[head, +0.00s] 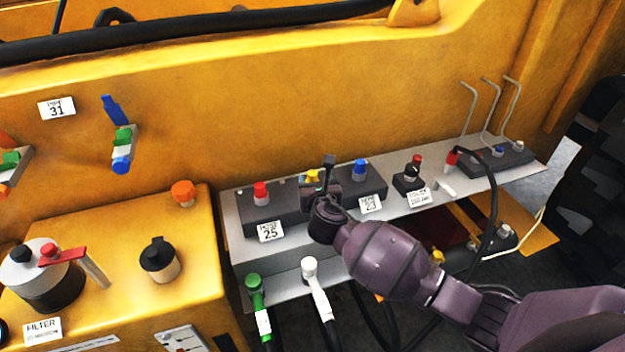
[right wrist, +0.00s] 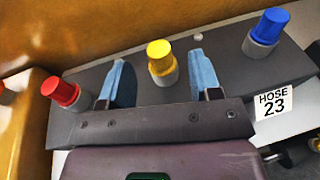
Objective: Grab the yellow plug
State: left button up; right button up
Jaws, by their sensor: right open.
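A yellow plug (right wrist: 160,55) on a grey collar stands in a dark block between a red and a blue plug. It also shows in the head view (head: 312,176), partly hidden by my right gripper (head: 326,178). In the right wrist view my right gripper (right wrist: 158,60) is open, with one blue finger on each side of the plug. A gap shows between the plug and both fingers; I cannot tell how deep the tips reach. My left gripper is in neither view.
The red plug (right wrist: 61,92) and blue plug (right wrist: 267,27) flank the yellow one on the same block (right wrist: 125,135). A grey shelf (head: 400,218) carries it below a yellow wall. Another yellow cap (head: 438,257) shows lower down. Green (head: 253,282) and white (head: 310,266) hose ends stand in front.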

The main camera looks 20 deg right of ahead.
aim_at(313, 174)
jog(key=shift+x, duration=2.25)
jog(key=c, duration=1)
